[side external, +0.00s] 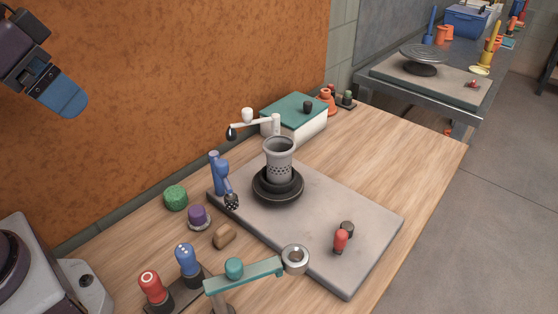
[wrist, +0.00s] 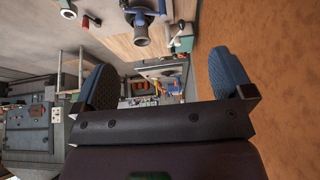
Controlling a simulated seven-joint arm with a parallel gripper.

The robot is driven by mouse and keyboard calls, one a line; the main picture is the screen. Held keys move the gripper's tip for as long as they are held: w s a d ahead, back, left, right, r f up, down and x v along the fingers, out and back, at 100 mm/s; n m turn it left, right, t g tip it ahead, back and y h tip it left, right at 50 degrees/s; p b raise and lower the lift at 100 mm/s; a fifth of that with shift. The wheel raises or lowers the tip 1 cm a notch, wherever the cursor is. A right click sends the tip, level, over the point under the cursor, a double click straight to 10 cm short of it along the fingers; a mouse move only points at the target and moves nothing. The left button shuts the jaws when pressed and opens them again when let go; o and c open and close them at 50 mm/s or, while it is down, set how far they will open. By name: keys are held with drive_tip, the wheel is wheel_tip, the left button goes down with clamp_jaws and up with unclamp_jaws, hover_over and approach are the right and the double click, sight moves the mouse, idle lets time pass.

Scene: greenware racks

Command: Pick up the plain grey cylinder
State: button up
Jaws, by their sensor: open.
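My gripper (side external: 72,102) is high at the upper left, far from the board, with blue fingers. In the wrist view my gripper (wrist: 163,62) has its two blue fingers wide apart, with nothing between them.
A teal arm with a metal ring (side external: 295,259) reaches over the board's front edge. A white arm (side external: 255,124), blue piece (side external: 219,175), teal-topped box (side external: 294,112) and several stamps stand around. The board's right part is mostly clear.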

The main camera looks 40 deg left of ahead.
wheel_tip(320, 180, up, 4)
drive_tip(key=w+d+r+m+g+y, duration=0.1)
drive_tip(key=w+m+g+y, duration=0.2)
drive_tip(key=w+m+y, duration=1)
drive_tip(key=w+d+f+m+t+y, duration=0.15)
drive_tip(key=w+d+m+t, duration=0.45)
drive_tip(key=w+d+m, duration=0.95)
drive_tip(key=n, duration=0.1)
approach(279, 148)
drive_tip(key=shift+g+y, duration=0.3)
drive_tip(key=shift+y, duration=0.05)
drive_tip(key=w+a, duration=0.1)
drive_tip(key=w+a+f, duration=0.1)
drive_tip(key=a, duration=0.1)
drive_tip(key=shift+w+f, duration=0.25)
drive_tip(key=shift+w, duration=0.05)
drive_tip(key=shift+w+a+f, duration=0.1)
drive_tip(key=shift+a+f, duration=0.05)
drive_tip(key=shift+f, duration=0.1)
drive_tip(key=x, duration=0.7)
drive_tip(key=shift+r, duration=0.15)
drive_tip(key=c, duration=1.2)
